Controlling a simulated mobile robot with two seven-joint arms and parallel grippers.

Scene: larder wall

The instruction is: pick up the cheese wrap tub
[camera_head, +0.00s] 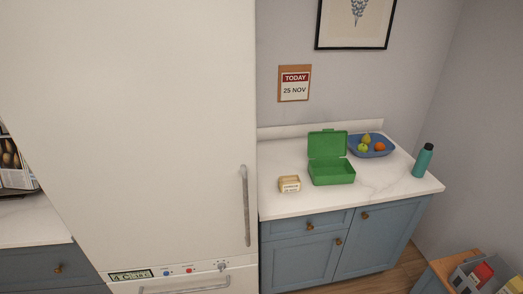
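A small tan tub with a pale label (289,184), which looks like the cheese wrap tub, sits on the white counter (285,206). It stands near the counter's left end, close to the tall fridge, and left of an open green lunchbox (332,172). Its label is too small to read. Neither of my grippers shows in the head view.
The tall white fridge (140,130) with a vertical handle (245,205) stands left of the counter. A blue fruit bowl (384,152) and a teal bottle (422,161) stand to the right on the counter. Its front strip is clear. A wooden box (443,272) stands at lower right.

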